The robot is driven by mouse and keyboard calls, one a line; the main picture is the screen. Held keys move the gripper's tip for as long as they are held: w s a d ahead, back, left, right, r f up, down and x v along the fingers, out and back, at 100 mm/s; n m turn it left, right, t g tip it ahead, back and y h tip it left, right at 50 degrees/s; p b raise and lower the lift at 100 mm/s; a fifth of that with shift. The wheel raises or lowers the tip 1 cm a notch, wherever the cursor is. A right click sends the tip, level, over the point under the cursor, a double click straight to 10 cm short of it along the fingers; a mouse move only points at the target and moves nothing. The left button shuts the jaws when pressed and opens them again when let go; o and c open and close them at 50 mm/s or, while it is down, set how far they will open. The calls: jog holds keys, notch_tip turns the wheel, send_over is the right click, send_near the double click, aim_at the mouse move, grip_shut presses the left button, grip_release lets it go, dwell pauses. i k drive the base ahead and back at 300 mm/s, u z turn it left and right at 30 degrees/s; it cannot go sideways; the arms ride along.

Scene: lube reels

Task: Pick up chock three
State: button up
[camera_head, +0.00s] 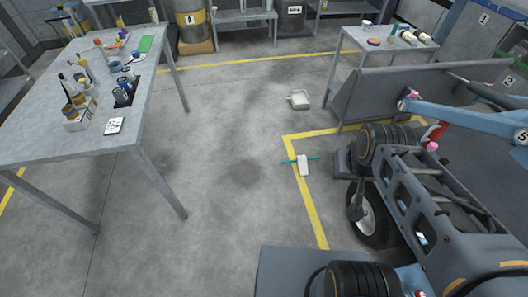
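I cannot make out a chock marked three. A white block-like piece with a teal rod across it (303,165) lies on the floor at the yellow line, left of a black wheel (368,216). I cannot tell what this piece is. A dark grey block (343,163) shows just above and left of the wheel, partly hidden by my arm, and its kind is unclear. My arm's dark links and ribbed joints fill the lower right. I cannot see my gripper's fingers.
A grey table (60,135) with bottles and tools stands at left.

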aim_at(301, 161)
jog(key=u, duration=0.55)
jog(key=i, duration=2.25)
jog(key=u, duration=0.15)
